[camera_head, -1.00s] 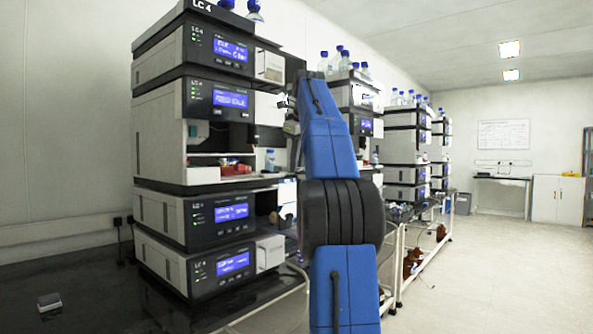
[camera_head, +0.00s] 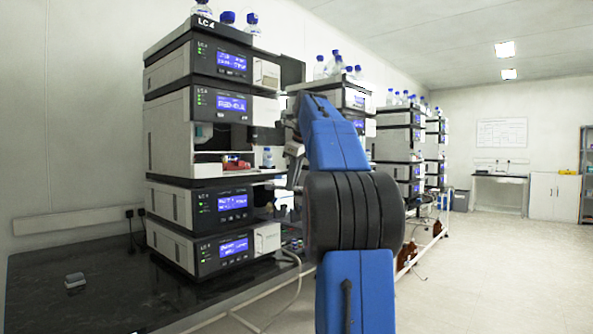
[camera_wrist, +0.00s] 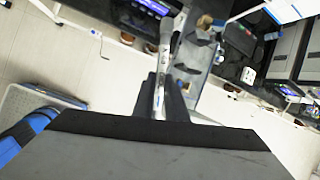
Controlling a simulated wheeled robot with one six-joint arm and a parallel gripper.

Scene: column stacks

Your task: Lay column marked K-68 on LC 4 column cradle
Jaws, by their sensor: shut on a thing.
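In the wrist view my gripper (camera_wrist: 160,98) has its two dark fingers shut on a thin, shiny metal column (camera_wrist: 158,92). The column lies lengthwise between the fingers, and I cannot read any marking on it. In the head view my blue arm stands in front of the LC 4 stack's right side and hides most of the gripper. The LC 4 stack (camera_head: 170,135) has several grey modules with blue screens and an open bay in the middle. I cannot make out the column cradle in either view.
A dark bench (camera_head: 110,290) carries the stack, with a small grey object (camera_head: 75,281) on its left part. Blue-capped bottles (camera_head: 227,19) stand on top. More stacks (camera_head: 400,140) line the wall behind my arm. The floor (camera_head: 500,260) at right is clear.

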